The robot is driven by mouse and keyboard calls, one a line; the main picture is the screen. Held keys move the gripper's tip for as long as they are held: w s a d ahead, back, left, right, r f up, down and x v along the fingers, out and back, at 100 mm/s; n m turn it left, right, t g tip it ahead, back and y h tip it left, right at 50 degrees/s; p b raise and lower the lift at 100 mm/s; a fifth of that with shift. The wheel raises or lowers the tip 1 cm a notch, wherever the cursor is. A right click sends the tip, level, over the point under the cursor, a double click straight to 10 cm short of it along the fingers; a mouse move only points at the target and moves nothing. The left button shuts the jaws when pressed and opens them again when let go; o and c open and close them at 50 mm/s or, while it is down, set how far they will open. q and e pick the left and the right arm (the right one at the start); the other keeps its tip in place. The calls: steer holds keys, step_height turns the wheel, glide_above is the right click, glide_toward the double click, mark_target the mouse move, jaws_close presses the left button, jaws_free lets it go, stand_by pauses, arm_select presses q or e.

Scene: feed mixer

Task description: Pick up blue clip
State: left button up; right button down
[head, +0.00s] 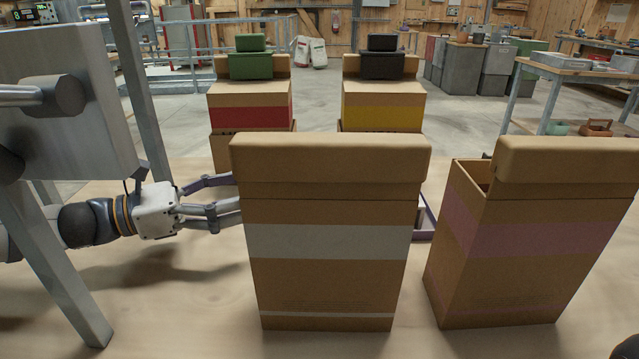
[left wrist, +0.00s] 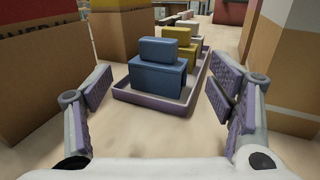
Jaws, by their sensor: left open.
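The blue clip (left wrist: 157,77), a blue block with a smaller block on top, stands upright at the near end of a purple-rimmed tray (left wrist: 138,105) in the left wrist view. My left gripper (head: 220,198) is open and empty. In the left wrist view its fingers stand apart to the left and right, with the clip ahead between them and apart from both. In the head view the white-banded box (head: 330,240) hides the fingertips and the clip; a corner of the tray (head: 428,218) shows to its right. My right gripper is not in view.
Yellow (left wrist: 180,45) and pale clips stand behind the blue one in the tray. Tall cardboard boxes flank it: red-banded (head: 250,112), yellow-banded (head: 383,108) and pink-banded (head: 530,235). Green (head: 250,65) and black (head: 382,65) clips sit on the far boxes. A metal frame (head: 145,95) is at left.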

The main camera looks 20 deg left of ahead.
arm_select(q)
steer(key=x, duration=1)
steer(key=shift+w+d+f+b, duration=0.25)
steer(key=shift+w+b, duration=0.05)
steer(key=shift+b, duration=0.1)
steer(key=c, duration=1)
